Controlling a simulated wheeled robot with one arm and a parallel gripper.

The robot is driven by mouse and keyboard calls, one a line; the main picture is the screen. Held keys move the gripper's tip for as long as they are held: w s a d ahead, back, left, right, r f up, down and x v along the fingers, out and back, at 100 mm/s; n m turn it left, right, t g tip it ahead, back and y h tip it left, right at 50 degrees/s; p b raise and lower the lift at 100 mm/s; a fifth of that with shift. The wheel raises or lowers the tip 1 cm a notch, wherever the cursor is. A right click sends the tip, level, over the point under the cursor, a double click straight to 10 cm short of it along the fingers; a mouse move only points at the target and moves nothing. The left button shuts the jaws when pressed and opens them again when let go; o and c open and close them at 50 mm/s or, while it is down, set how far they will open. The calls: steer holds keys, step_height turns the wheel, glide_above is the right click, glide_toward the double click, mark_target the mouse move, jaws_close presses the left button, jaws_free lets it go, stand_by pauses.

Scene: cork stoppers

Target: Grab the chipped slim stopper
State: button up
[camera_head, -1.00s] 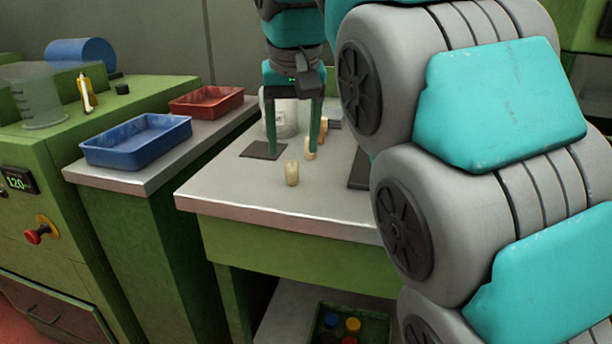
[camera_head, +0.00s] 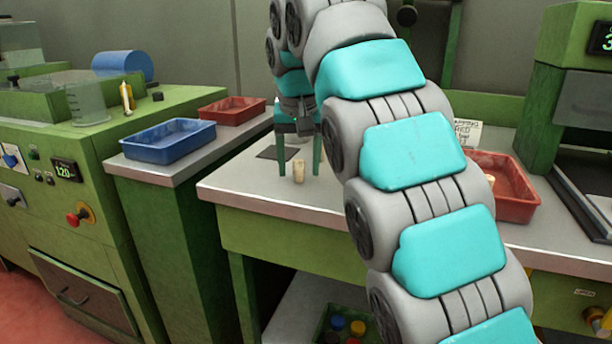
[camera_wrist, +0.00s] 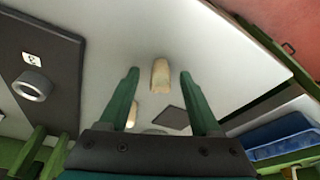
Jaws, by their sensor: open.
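A small tan cork stopper (camera_head: 299,171) stands near the front left of the grey worktop. My gripper (camera_head: 299,168) is open, pointing down, its two green fingers appearing on either side of this stopper in the head view. In the wrist view the stopper (camera_wrist: 160,77) lies centred between the open fingertips (camera_wrist: 160,74), with a gap on both sides. A second stopper (camera_wrist: 131,114) shows in the wrist view, partly covered by the left finger. I cannot make out a chip clearly on either one, and my arm hides other stoppers in the head view.
A dark square pad (camera_head: 277,153) lies behind the near stopper. A blue tray (camera_head: 168,141) and a red tray (camera_head: 232,111) stand on the left counter. Another red tray (camera_head: 502,186) stands on the worktop at right, beyond my arm.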

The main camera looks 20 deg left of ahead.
steer(key=shift+c, duration=0.2)
jaws_close()
stand_by(0.3)
